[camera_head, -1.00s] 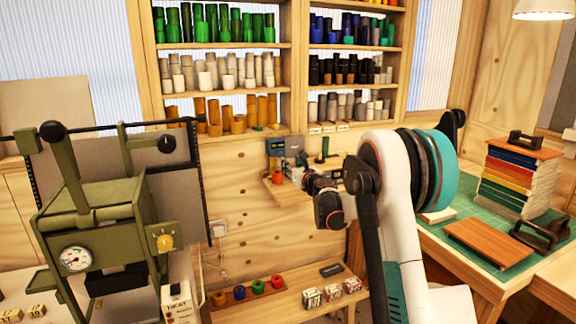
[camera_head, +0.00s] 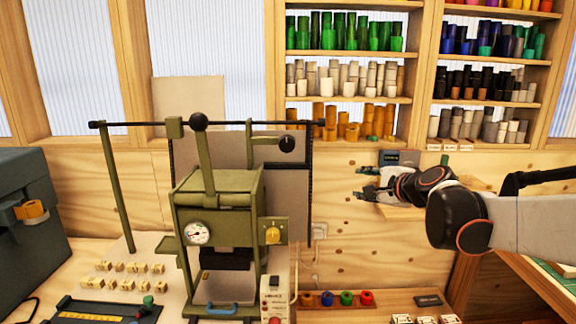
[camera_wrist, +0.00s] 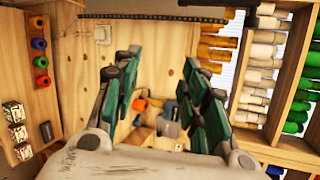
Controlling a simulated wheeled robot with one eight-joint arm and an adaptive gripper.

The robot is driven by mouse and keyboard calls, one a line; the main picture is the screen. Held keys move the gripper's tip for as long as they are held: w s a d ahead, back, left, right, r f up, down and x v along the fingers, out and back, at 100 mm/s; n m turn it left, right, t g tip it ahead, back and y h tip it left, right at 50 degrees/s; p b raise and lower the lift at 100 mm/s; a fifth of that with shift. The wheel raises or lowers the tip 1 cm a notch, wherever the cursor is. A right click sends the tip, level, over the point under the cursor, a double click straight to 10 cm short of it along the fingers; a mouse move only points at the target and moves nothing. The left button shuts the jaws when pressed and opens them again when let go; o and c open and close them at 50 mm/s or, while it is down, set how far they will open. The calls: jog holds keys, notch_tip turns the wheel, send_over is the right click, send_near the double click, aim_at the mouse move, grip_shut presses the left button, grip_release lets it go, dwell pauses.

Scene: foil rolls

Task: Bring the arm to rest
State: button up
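My gripper (camera_head: 366,183) is at the end of my arm, which reaches in from the right in the head view. It hangs in the air in front of the wooden wall panel, to the right of the green press. In the wrist view my gripper (camera_wrist: 157,88) shows two dark green fingers spread wide apart. Nothing is between the fingers.
A green hot-stamping press (camera_head: 218,215) with a gauge stands in the middle. Shelves of foil rolls (camera_head: 345,78) line the back wall. A low bench holds several coloured rolls (camera_head: 346,298). A grey machine (camera_head: 30,235) stands at the left. A workbench edge is at the lower right.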

jog(key=s+a+f+n+g, duration=0.1)
jog(key=s+a+n, duration=0.15)
jog(key=s, duration=0.35)
jog(key=s+a+f+n+g, duration=0.1)
jog(key=s+a+n, duration=0.1)
jog(key=s+n, duration=0.25)
jog(key=s+d+f+n+g+h, duration=0.2)
jog(key=s+f+n, duration=0.3)
jog(key=s, duration=0.7)
jog(key=s+d+f+n+g+h, duration=0.2)
jog(key=s+f+n, duration=0.3)
jog(key=s, duration=0.8)
jog(key=shift+f, duration=0.85)
